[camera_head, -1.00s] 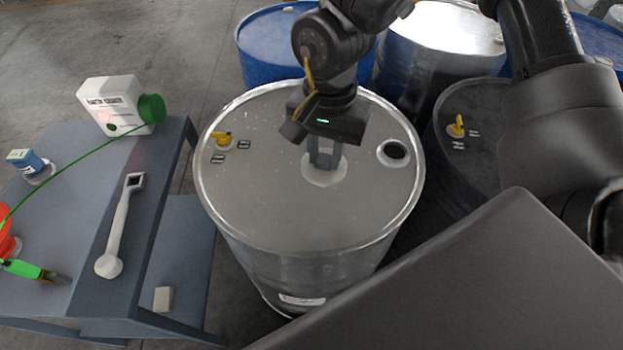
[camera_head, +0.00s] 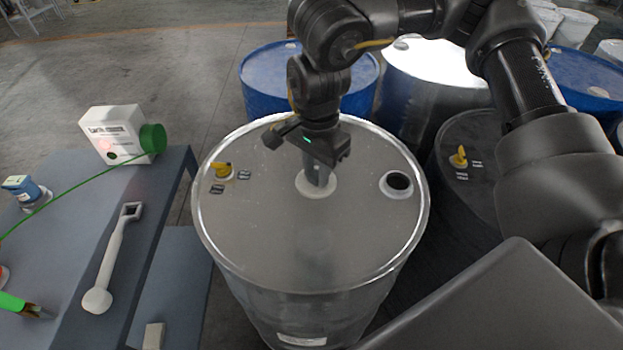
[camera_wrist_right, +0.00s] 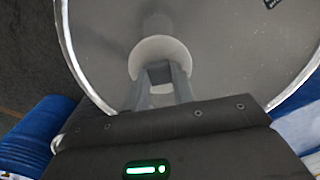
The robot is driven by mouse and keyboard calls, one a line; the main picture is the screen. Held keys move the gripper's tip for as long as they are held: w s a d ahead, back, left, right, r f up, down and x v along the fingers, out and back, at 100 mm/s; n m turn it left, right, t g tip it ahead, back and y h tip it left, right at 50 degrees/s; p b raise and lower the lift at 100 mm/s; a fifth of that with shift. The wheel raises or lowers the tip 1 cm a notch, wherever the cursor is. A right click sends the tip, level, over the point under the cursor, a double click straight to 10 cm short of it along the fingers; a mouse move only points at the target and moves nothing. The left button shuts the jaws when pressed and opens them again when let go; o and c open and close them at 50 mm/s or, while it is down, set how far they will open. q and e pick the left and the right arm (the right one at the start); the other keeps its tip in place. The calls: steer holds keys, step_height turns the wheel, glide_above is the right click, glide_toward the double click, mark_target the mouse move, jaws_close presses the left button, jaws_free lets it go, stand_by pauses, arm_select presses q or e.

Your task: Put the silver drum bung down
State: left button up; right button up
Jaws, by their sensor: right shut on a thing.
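My right gripper (camera_head: 318,178) points down over the middle of the silver drum (camera_head: 300,240). It is shut on the silver drum bung (camera_head: 316,190), whose pale round flange shows below the fingers. In the right wrist view the flange (camera_wrist_right: 160,47) lies just beyond the fingertips, with a grey block between the two fingers (camera_wrist_right: 160,78). The bung is on or just above the drum lid; I cannot tell whether it touches. The drum's open bung hole (camera_head: 398,182) is to the right of the gripper. My left gripper is not in view.
A yellow fitting (camera_head: 222,170) stands on the lid's left side. Blue drums (camera_head: 262,80) and another silver drum (camera_head: 435,70) stand behind.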

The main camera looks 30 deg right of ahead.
mark_target(312, 184)
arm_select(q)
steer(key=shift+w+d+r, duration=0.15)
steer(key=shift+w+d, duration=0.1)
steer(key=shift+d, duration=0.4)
arm_select(e)
steer(key=w+f, duration=0.2)
steer(key=f, duration=0.1)
steer(key=w+d+f, duration=0.1)
steer(key=shift+w+f, duration=0.25)
steer(key=shift+f, duration=0.1)
step_height(312, 184, down, 3)
steer(key=shift+w+f, duration=0.1)
steer(key=shift+w, duration=0.05)
steer(key=shift+f, duration=0.25)
steer(key=o, duration=0.9)
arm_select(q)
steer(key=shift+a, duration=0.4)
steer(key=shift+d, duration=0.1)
